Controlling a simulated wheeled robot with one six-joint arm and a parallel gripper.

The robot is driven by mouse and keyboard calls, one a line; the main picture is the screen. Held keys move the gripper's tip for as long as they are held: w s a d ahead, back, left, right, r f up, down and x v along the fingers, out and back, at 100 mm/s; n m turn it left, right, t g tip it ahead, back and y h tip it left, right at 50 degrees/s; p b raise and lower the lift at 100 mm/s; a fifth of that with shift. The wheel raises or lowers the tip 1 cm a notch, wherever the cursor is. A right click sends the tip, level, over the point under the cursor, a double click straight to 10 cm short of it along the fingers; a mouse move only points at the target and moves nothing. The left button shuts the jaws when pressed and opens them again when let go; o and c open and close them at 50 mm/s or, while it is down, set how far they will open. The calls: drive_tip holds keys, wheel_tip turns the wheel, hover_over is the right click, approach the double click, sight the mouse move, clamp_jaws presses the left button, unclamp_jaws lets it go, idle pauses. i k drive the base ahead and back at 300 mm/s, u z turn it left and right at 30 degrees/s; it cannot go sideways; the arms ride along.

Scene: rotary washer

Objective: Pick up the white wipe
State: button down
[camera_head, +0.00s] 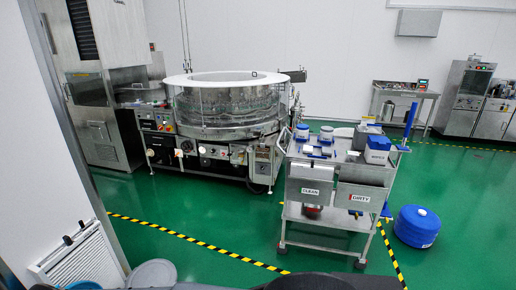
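I cannot make out a white wipe for certain. A steel cart (327,218) stands right of centre with small white and blue items on its top, too small to tell apart. Two grey bins hang on its front, one labelled CLEAN (310,184) and one labelled DIRTY (361,196); their insides are hidden. A blue and white box (377,150) stands at the cart's right end. My gripper is not in view.
A large round washer (228,108) stands behind and left of the cart. A blue drum (417,226) is on the floor to the cart's right. Steel equipment (466,98) stands at the far right. The green floor (200,215) left of the cart is open, with yellow-black tape.

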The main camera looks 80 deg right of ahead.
sight(307, 149)
drive_tip(key=z, duration=2.9)
drive_tip(key=i, duration=0.85)
drive_tip(key=z, duration=0.9)
drive_tip(key=i, duration=0.85)
drive_tip(key=u, duration=0.05)
